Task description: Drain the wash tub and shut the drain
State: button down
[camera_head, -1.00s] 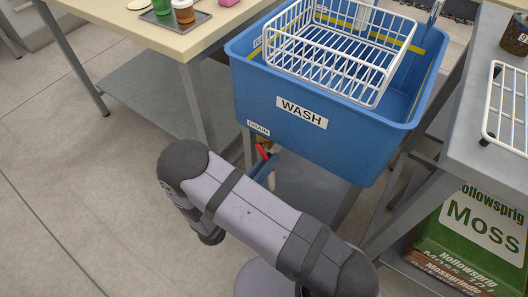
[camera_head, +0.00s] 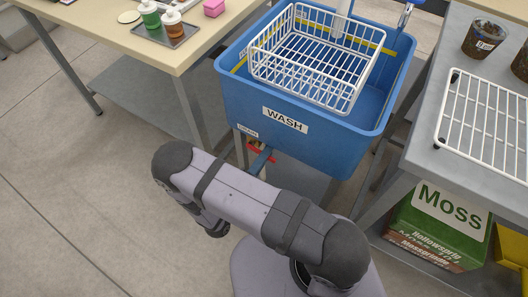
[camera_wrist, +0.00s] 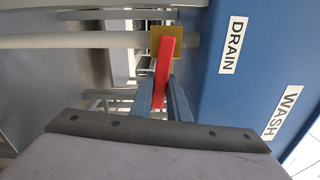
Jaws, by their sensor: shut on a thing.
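The blue wash tub (camera_head: 240,105) stands between two tables, with a "WASH" label and a "DRAIN" label on its front. Below the drain label, the drain valve's red lever (camera_wrist: 165,65) sits on a brass body (camera_wrist: 155,42), with a pale pipe (camera_wrist: 95,41) running left from it. My gripper (camera_wrist: 162,90) is shut on the red lever, one blue finger on each side. In the head view, the lever (camera_head: 257,157) and my gripper (camera_head: 262,161) show small beneath the tub, partly hidden by my arm. I cannot tell whether the tub holds water.
A white wire basket (camera_head: 315,88) sits in the tub's top. A table on the left holds a tray (camera_head: 185,38) with bottles. A grey bench on the right carries a wire rack (camera_head: 484,130) and pots (camera_head: 484,40). A moss bag (camera_head: 438,225) lies below it.

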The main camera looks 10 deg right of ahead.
jog(key=shift+r+n+p, duration=0.35)
jog(key=shift+n+p, duration=0.05)
jog(key=shift+n, duration=0.3)
jog(key=c, duration=1.7)
grip_release()
jog(key=shift+a, duration=0.1)
jog(key=shift+v, duration=3.6)
jog(key=shift+r, duration=0.1)
